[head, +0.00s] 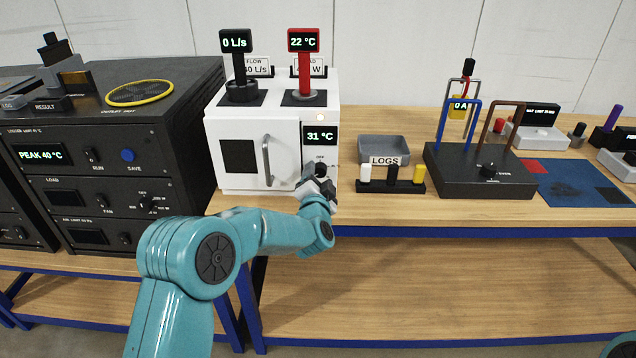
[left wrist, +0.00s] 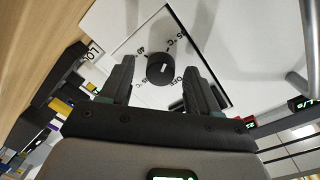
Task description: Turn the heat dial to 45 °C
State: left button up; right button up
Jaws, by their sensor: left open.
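The heat dial (left wrist: 160,69) is a round black knob with a short white mark on a white panel. Printed temperature labels and OFF surround it; I cannot tell for sure which one the mark points to. In the head view the dial (head: 321,169) is on the white oven's (head: 290,118) front, under a display (head: 320,136) reading 31 °C, and is partly covered by my gripper. My left gripper (head: 318,185) is open in front of it. In the left wrist view its fingers (left wrist: 159,82) stand on either side of the dial, with gaps, not visibly touching it.
The oven door handle (head: 267,160) is just left of my gripper. A grey LOGS tray (head: 383,146) and a black block with coloured pegs (head: 391,186) stand to the right. A black instrument rack (head: 110,150) is at left. Open floor lies in front of the bench.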

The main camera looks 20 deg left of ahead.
pick_arm(q)
jog(key=f+b+v, duration=0.1)
jog(key=b+v, duration=0.1)
jog(key=v, duration=1.4)
jog(key=shift+s+r+b, duration=0.15)
jog(key=shift+r+b, duration=0.2)
jog(key=shift+r, duration=0.05)
jog(key=s+a+f+g+h, duration=0.1)
jog(key=s+a+f+g, duration=0.2)
jog(key=f, duration=0.9)
jog(key=s+a+f+g+h, duration=0.1)
jog(key=s+f+g, duration=0.3)
jog(key=f, duration=0.8)
jog(key=s+d+f+n+g+h, duration=0.2)
jog(key=s+d+f+n+g, duration=0.1)
jog(key=s, duration=0.4)
jog(key=s+d+f+n+g+h, duration=0.2)
jog(key=s+d+f+n+g, duration=0.1)
jog(key=s, duration=0.4)
jog(key=s+d+f+n+g+h, duration=0.2)
jog(key=s+d+f+n+g, duration=0.1)
jog(key=s+f, duration=0.2)
jog(key=s+p, duration=0.1)
jog(key=s, duration=0.1)
jog(key=shift+s+d, duration=0.35)
jog(key=shift+d, duration=0.05)
